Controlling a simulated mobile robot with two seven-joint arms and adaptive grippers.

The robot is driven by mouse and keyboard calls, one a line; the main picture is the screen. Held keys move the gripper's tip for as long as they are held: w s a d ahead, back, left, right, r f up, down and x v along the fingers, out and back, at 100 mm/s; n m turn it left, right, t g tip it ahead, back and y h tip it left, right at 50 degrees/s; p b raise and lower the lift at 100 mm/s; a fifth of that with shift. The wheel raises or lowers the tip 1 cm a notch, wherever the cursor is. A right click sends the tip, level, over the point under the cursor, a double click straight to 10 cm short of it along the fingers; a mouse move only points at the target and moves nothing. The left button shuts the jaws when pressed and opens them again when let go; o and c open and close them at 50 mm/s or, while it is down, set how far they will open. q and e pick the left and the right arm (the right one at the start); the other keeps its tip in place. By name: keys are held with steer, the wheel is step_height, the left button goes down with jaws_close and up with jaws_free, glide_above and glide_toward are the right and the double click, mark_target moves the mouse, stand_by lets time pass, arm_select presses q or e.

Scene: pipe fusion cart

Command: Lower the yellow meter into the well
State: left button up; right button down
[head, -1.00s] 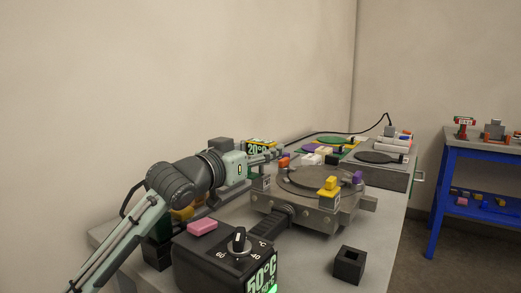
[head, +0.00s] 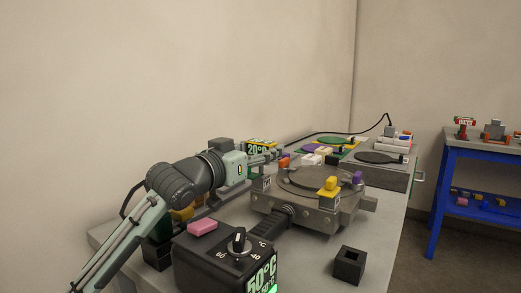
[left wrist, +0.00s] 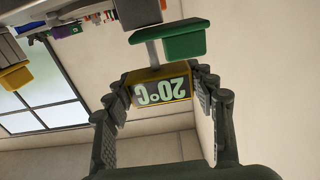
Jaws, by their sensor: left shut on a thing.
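The yellow meter (head: 262,142) has a dark face reading 20°C. It is at the far end of my left arm, beside the wall. In the left wrist view the meter (left wrist: 163,85) sits between the two fingers, its digits upside down. My left gripper (head: 266,156) is shut on it; the fingers also show in the left wrist view (left wrist: 160,98). A black block (head: 347,270) with a square opening on top stands at the front right of the cart; I cannot tell whether it is the well. The meter is well apart from this block. My right gripper is not in view.
A round grey heater plate (head: 320,181) with yellow and purple blocks on its rim stands mid-cart. A black control box (head: 215,262) reading 50°C and a pink block (head: 202,227) are in front. A blue-framed table (head: 441,195) stands right. The cart's front right is mostly bare.

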arm_select(q)
steer(key=shift+f+b, duration=0.3)
steer(key=shift+f, duration=0.95)
steer(key=o, duration=1.3)
steer(key=shift+c, duration=0.2)
steer(key=shift+f, duration=0.1)
steer(key=shift+a, duration=0.1)
steer(key=v, duration=1.2)
